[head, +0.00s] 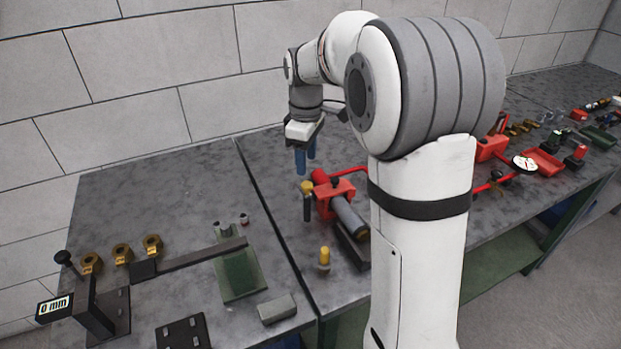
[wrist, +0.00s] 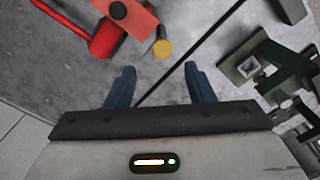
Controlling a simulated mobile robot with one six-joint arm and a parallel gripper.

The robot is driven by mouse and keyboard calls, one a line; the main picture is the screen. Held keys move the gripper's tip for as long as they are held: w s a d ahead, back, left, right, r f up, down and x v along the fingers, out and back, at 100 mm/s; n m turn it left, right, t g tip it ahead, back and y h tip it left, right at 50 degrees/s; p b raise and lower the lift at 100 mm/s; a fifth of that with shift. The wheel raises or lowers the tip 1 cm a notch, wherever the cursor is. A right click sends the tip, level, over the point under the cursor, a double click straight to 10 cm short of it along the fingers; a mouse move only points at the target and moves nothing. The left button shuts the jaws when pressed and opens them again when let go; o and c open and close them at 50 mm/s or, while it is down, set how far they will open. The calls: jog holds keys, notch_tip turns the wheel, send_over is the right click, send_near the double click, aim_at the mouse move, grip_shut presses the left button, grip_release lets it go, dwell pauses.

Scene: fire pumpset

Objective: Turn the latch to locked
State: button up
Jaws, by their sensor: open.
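My gripper (head: 306,163) is open and empty, its blue fingers pointing down above the grey bench near the wall. In the wrist view the two fingers (wrist: 159,72) stand apart with only bench between them. A red clamp-like assembly (head: 334,194) stands just beyond and below the fingers. It also shows at the top of the wrist view (wrist: 126,14). A yellow-capped dark post (head: 307,189) stands at its left side; the cap (wrist: 162,48) lies just ahead of the fingers, apart from them. I cannot tell which part is the latch, or its setting.
A dark cylinder (head: 350,216) extends from the red assembly. A second yellow-topped peg (head: 324,257) stands in front. A green plate (head: 239,272) and a dark bar with brass rings (head: 122,253) are at left. A seam divides the bench. My arm hides part of the right bench.

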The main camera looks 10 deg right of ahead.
aim_at(307, 183)
notch_tip(307, 183, down, 7)
jog(key=shift+r, duration=0.15)
jog(key=shift+c, duration=0.5)
